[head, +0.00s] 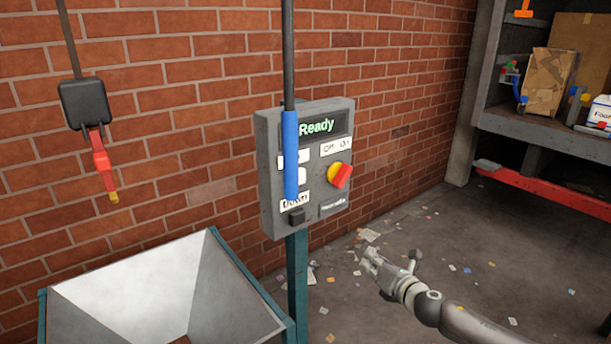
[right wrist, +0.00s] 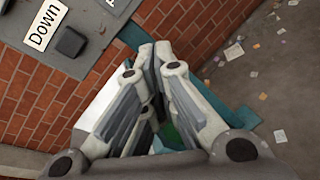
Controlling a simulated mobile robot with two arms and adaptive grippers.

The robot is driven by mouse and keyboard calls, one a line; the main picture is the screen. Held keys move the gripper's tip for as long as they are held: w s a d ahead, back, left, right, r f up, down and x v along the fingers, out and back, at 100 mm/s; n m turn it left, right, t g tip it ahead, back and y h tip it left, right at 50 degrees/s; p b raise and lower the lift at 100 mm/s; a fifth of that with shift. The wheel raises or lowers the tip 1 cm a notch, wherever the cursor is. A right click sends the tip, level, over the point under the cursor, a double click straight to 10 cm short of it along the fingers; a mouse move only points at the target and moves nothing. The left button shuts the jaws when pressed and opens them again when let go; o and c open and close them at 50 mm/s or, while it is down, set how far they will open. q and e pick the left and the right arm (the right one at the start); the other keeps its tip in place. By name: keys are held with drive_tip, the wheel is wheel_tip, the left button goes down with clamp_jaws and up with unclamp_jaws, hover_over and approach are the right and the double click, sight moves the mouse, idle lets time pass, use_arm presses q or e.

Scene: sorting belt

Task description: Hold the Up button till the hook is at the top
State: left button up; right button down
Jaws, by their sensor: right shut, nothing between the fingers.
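The grey control box (head: 267,190) stands on a teal post, and its screen (head: 317,127) reads "Ready". A blue handle (head: 291,150) on a dark rod hangs in front of it and hides most of the left column, including where an Up button might be. The dark Down button (head: 296,216) is visible low on the box, with its label also in the right wrist view (right wrist: 42,32). The red hook (head: 103,165) hangs below a black block (head: 85,103) at left. My right gripper (head: 368,262) is shut and empty, below and right of the box.
A red and yellow switch (head: 340,175) sits under the "Off On" label. A metal hopper (head: 110,283) stands below the hook. A shelf (head: 550,139) with boxes is at right. Paper scraps litter the otherwise open floor (head: 440,235).

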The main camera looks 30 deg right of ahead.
drive_tip(key=a+r+n+t+y, duration=0.1)
drive_tip(key=a+r+n, duration=0.2)
drive_tip(key=r, duration=0.3)
drive_tip(key=w+a+r+n+t+y+p, duration=0.1)
drive_tip(key=a+r+n, duration=0.2)
drive_tip(key=r, duration=0.3)
drive_tip(key=w+a+r+n+y, duration=0.1)
drive_tip(key=a+r+n+y, duration=0.1)
drive_tip(key=r, duration=0.4)
drive_tip(key=shift+w+a+n+t, duration=0.25)
drive_tip(key=shift+a+n+t, duration=0.15)
drive_tip(key=shift+a+n, duration=0.25)
drive_tip(key=shift+d, duration=0.1)
drive_tip(key=shift+w, duration=0.1)
drive_tip(key=shift+w+a+p, duration=0.2)
drive_tip(key=shift+w+p, duration=0.75)
drive_tip(key=shift+w, duration=1.35)
drive_tip(key=shift+w+a+p, duration=0.15)
drive_tip(key=shift+w+p, duration=0.85)
drive_tip(key=shift+w, duration=1.3)
drive_tip(key=shift+w+a+p, duration=0.2)
drive_tip(key=shift+w+p, duration=0.75)
drive_tip(key=shift+w, duration=1.35)
